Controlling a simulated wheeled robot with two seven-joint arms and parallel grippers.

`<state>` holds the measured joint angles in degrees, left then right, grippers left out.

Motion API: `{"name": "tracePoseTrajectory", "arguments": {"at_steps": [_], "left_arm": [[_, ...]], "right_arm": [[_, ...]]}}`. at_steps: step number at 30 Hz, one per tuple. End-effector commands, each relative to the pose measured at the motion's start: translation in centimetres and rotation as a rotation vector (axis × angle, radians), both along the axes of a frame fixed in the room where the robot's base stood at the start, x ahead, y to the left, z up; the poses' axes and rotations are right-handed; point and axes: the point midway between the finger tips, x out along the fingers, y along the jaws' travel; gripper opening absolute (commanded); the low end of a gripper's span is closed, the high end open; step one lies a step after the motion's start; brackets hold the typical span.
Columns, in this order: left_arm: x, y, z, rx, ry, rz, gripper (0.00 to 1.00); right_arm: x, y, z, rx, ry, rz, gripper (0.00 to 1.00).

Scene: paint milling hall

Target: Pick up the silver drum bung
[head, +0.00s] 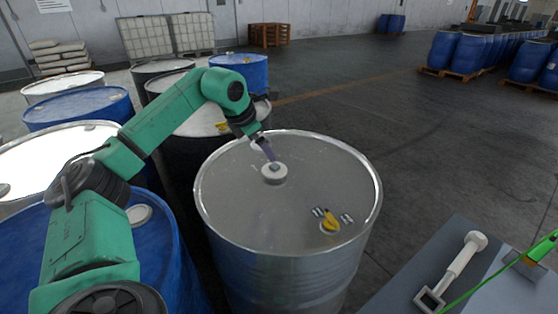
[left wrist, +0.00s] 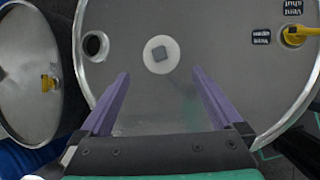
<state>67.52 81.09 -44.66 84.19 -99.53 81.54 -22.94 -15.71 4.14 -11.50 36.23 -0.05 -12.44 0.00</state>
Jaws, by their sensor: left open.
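The silver drum bung (head: 275,173) is a pale round disc with a grey square block in its middle. It rests on the top of the silver drum (head: 230,215), away from the yellow fitting. In the left wrist view the bung (left wrist: 150,62) sits just beyond the fingertips, centred between them. A round hole (left wrist: 95,46) in the drum top lies to its left. My left gripper (head: 267,152) reaches over the drum from the left, close to the bung. Its purple fingers (left wrist: 161,75) are open with nothing between them. My right gripper is not in view.
A yellow fitting (head: 330,223) with small labels is on the drum top's near right. Blue drums (head: 80,107) and other drums crowd the left. A pale long-handled tool (head: 452,268) lies on a grey surface (head: 414,266) at bottom right. Floor behind the drum is clear.

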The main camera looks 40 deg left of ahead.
Motion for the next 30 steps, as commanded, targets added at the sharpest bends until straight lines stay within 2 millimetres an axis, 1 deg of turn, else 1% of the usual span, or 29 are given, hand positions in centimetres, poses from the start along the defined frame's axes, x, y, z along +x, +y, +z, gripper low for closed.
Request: {"name": "tracePoseTrajectory", "arguments": {"at_steps": [2,3,5,6,9,11,14,18,20,23,28,29,30], "left_arm": [[0.6,0.0,-0.9,-0.001,0.002,-0.001,1.0],[1.0,0.0,-1.7,-0.001,0.003,-0.002,1.0],[1.8,0.1,-3.1,-0.002,0.004,-0.002,1.0],[2.4,0.1,-4.0,-0.001,0.003,-0.003,1.0],[3.6,0.2,-6.1,-0.003,0.003,-0.002,1.0],[4.2,0.2,-7.0,-0.003,0.0,-0.002,1.0],[4.7,0.4,-8.0,-0.002,-0.001,-0.002,1.0],[5.7,0.6,-10.2,-0.002,0.003,-0.002,1.0],[6.3,0.6,-11.3,-0.004,0.0,-0.002,1.0],[6.8,0.7,-12.3,-0.002,-0.001,-0.002,1.0],[6.8,0.8,-12.5,-0.001,-0.002,-0.002,1.0],[6.8,0.8,-12.5,-0.001,-0.002,-0.002,0.96],[6.8,0.8,-12.5,-0.001,-0.002,-0.002,0.81]], "right_arm": [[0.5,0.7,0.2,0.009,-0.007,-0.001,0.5],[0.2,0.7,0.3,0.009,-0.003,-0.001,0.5],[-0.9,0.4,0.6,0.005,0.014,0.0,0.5],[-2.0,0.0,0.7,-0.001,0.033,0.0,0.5],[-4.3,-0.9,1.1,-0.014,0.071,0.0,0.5],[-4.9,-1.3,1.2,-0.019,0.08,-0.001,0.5],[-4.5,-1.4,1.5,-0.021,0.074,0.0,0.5],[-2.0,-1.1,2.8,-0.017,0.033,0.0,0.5],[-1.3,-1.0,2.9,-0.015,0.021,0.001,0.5],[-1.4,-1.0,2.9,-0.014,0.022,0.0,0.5],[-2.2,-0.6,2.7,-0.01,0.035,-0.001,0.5],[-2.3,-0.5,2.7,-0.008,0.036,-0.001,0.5],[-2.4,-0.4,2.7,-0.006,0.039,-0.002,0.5]]}}
